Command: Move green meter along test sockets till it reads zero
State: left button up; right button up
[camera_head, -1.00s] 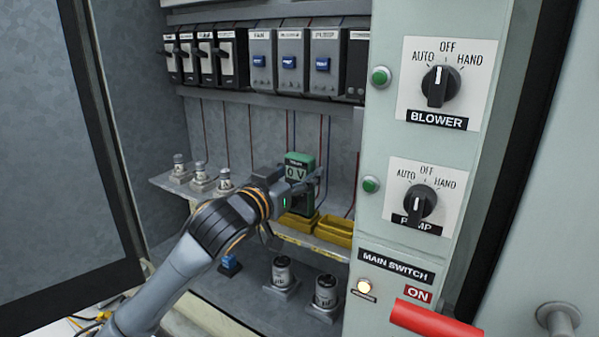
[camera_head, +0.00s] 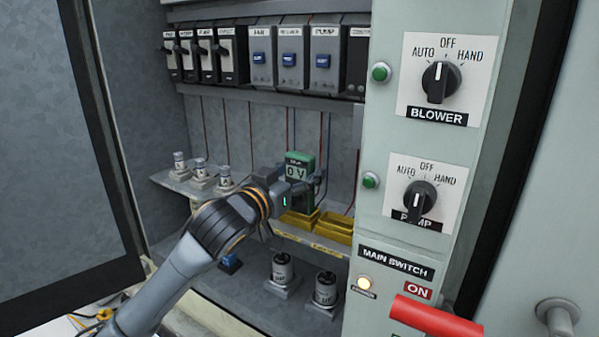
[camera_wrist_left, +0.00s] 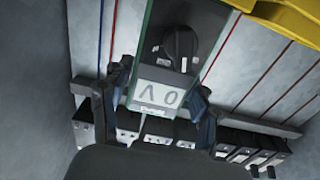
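The green meter (camera_head: 298,172) is inside the open cabinet, and its display reads 0 V. My left gripper (camera_head: 296,187) is at the meter, with its fingers on either side of the meter's body. In the left wrist view the meter (camera_wrist_left: 163,92) appears upside down between the two fingers, with its dark dial and display facing the camera. The left gripper looks shut on it. Yellow sockets (camera_head: 298,221) sit on the shelf just below the meter; whether the meter touches them I cannot tell. My right gripper is not in view.
A row of breakers (camera_head: 291,58) hangs above. White posts (camera_head: 201,172) stand on the shelf's left, and two cylindrical fuses (camera_head: 282,270) stand below. The switch panel (camera_head: 410,130) is close on the right, with a red main switch handle (camera_head: 436,318). The open door (camera_head: 50,160) is on the left.

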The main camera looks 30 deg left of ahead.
pick_arm(q)
jog(key=shift+o, duration=1.1)
jog(key=shift+f, duration=0.1)
jog(key=shift+s, duration=0.1)
